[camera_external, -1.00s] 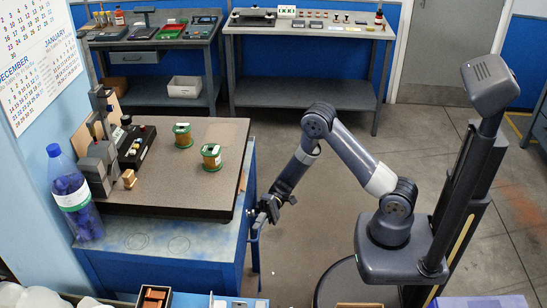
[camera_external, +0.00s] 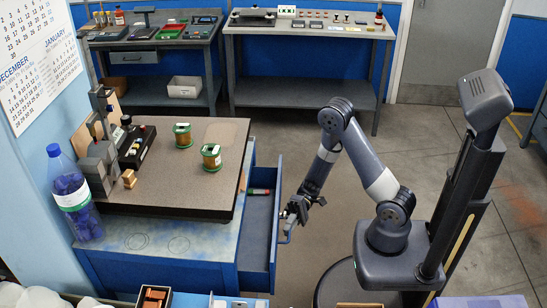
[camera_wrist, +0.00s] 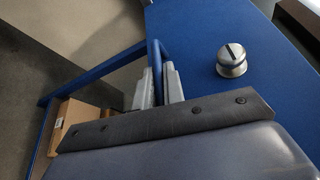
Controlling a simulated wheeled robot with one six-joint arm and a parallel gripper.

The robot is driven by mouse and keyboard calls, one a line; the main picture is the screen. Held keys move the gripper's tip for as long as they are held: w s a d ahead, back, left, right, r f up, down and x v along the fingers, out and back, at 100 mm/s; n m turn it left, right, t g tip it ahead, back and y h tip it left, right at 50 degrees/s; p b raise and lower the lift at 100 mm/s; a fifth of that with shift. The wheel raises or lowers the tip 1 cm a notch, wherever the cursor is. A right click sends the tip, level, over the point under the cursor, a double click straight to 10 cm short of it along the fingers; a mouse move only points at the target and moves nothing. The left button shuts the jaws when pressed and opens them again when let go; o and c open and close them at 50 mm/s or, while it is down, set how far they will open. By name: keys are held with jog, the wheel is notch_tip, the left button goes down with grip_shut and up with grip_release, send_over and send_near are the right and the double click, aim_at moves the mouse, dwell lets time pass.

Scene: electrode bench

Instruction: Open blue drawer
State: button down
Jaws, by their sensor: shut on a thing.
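The blue drawer (camera_external: 258,232) stands pulled out from the right side of the blue bench cabinet (camera_external: 160,270), with its inside showing. My gripper (camera_external: 289,216) is at the drawer's front. In the wrist view my gripper (camera_wrist: 158,84) has its two grey fingers on either side of a blue handle bar (camera_wrist: 155,52), shut on it. The drawer's blue front panel (camera_wrist: 195,30) carries a round metal knob with a slot (camera_wrist: 232,60). The fingertips are partly hidden in the external view.
The cabinet top holds two green-and-copper spools (camera_external: 211,157), a black device (camera_external: 134,146) and a blue bottle (camera_external: 75,195). Open floor (camera_external: 290,150) lies beyond the drawer. A cardboard box (camera_wrist: 75,120) shows low in the wrist view.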

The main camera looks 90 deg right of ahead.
jog(key=s+b, duration=0.3)
jog(key=s, duration=0.9)
jog(key=shift+b, duration=0.3)
jog(key=c, duration=1.5)
grip_release()
jog(key=shift+d, duration=0.1)
jog(key=f+v, duration=0.1)
jog(key=v, duration=0.9)
jog(key=shift+d+r+p, duration=0.3)
jog(key=shift+r, duration=0.25)
jog(key=shift+s, duration=0.15)
